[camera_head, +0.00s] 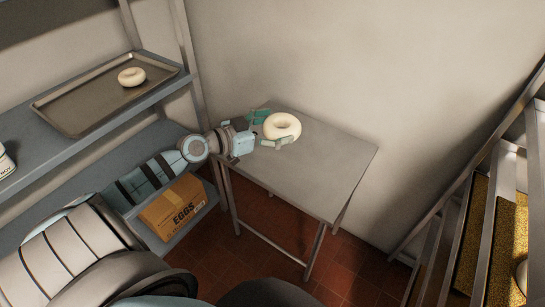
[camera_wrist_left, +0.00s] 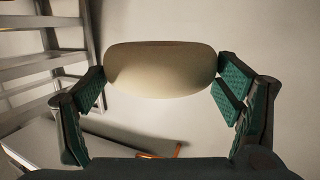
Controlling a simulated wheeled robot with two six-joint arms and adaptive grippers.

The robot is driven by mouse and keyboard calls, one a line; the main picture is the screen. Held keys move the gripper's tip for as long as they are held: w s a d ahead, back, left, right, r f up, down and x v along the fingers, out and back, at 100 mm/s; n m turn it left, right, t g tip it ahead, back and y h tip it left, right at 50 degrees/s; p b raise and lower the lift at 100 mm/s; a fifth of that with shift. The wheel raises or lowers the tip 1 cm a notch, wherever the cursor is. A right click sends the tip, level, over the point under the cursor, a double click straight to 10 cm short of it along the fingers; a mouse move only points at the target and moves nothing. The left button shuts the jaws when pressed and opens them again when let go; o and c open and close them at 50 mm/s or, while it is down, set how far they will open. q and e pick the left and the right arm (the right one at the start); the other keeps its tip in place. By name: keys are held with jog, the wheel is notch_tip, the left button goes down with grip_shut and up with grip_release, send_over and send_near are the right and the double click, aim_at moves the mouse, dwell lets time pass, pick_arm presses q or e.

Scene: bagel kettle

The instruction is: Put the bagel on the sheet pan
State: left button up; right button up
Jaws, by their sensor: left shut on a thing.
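A pale bagel (camera_head: 283,126) is between the fingers of my left gripper (camera_head: 272,129), which is shut on it over the far part of the grey table (camera_head: 318,170). The bagel (camera_wrist_left: 162,72) also shows edge-on between the green finger pads in the left wrist view, with the wall behind it. The dark sheet pan (camera_head: 78,112) lies on the upper shelf at the left. Another pale bagel (camera_head: 131,77) sits on the pan near its far right end. My right gripper is not in view.
The grey shelf unit (camera_head: 30,145) has an upright post (camera_head: 188,60) between the table and the pan. A box marked EGGS (camera_head: 172,208) stands on a lower shelf. A rack with tan trays (camera_head: 512,240) stands at the right. The tabletop is otherwise clear.

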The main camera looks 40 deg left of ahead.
aim_at(268, 177)
pick_arm(q)
jog(key=w+a+f+n+y+p, duration=0.1)
jog(key=w+a+f+n+y, duration=0.1)
jog(key=w+a+f+y, duration=0.1)
jog(key=shift+w+a+f+n+t, duration=0.3)
jog(key=shift+w+a+f+n, duration=0.25)
jog(key=shift+a, duration=0.6)
jog(key=f, duration=0.1)
jog(key=w+a+f+y, duration=0.1)
jog(key=f+n+y+p, duration=0.1)
jog(key=shift+w+a+f, duration=0.2)
jog(key=shift+w+f, duration=0.05)
jog(key=shift+w, duration=0.1)
jog(key=shift+y, duration=0.3)
notch_tip(268, 177, down, 22)
jog(key=b, duration=2.1)
jog(key=shift+a, duration=0.1)
jog(key=shift+w+r, duration=0.1)
jog(key=shift+r, duration=0.2)
jog(key=shift+f, duration=0.2)
jog(key=o, duration=1.2)
